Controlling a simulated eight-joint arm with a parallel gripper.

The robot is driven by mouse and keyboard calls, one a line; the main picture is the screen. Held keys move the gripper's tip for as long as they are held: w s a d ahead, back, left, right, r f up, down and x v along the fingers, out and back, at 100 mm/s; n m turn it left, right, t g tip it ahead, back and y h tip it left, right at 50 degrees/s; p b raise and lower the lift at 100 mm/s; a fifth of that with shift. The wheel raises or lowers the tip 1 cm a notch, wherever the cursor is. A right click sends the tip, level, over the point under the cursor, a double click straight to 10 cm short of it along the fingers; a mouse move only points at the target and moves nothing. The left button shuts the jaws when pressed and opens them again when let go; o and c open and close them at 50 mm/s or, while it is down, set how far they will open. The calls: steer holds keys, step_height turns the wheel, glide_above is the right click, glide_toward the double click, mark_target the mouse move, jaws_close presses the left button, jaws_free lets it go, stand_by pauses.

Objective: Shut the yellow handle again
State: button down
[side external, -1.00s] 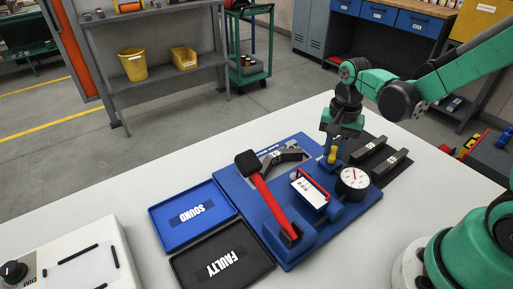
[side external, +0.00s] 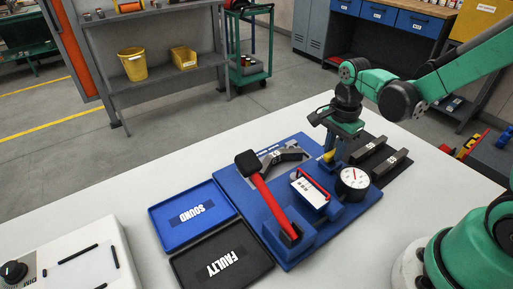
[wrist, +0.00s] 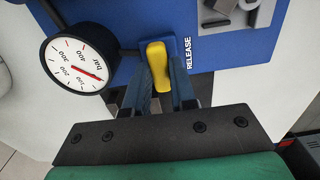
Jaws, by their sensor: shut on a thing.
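The yellow handle (wrist: 158,66) sits on the blue fixture plate (side external: 232,180), beside the word RELEASE in the wrist view. My gripper (wrist: 160,88) is shut on the yellow handle, with a finger on each side of it. In the side view my gripper (side external: 329,150) is tilted over the back right part of the plate, and only a small piece of the yellow handle (side external: 329,155) shows below it. The round gauge (wrist: 77,65) stands close to the left of the handle in the wrist view; its red needle lies aslant across the dial.
A red lever with a black end (side external: 262,188) and a white-labelled block (side external: 308,188) are on the plate. A grey angled part (side external: 288,156) lies at its back. Blue SOUND (side external: 162,213) and black FAULTY (side external: 192,281) trays lie left. Dark bars (side external: 368,148) lie right.

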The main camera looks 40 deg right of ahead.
mark_target(333, 153)
stand_by(0.4)
steer(key=c, duration=0.7)
jaws_free()
steer(key=shift+r, duration=2.8)
steer(key=shift+s+a+r+n+t, duration=0.15)
steer(key=shift+a+r+n+t, duration=0.15)
steer(key=shift+n, duration=0.4)
steer(key=a+r+n+t, duration=0.1)
steer(key=n+t, duration=0.1)
steer(key=n, duration=0.3)
steer(key=s+a+r+n+t, duration=0.1)
steer(key=a+n+t, duration=0.1)
steer(key=n, duration=0.4)
steer(key=s+a+r+n+t, duration=0.1)
steer(key=n+t, duration=0.1)
steer(key=n, duration=0.3)
steer(key=shift+s+a+r+n+t, duration=0.15)
steer(key=shift+a+r+n+t, duration=0.1)
steer(key=shift+a+n+t, duration=0.05)
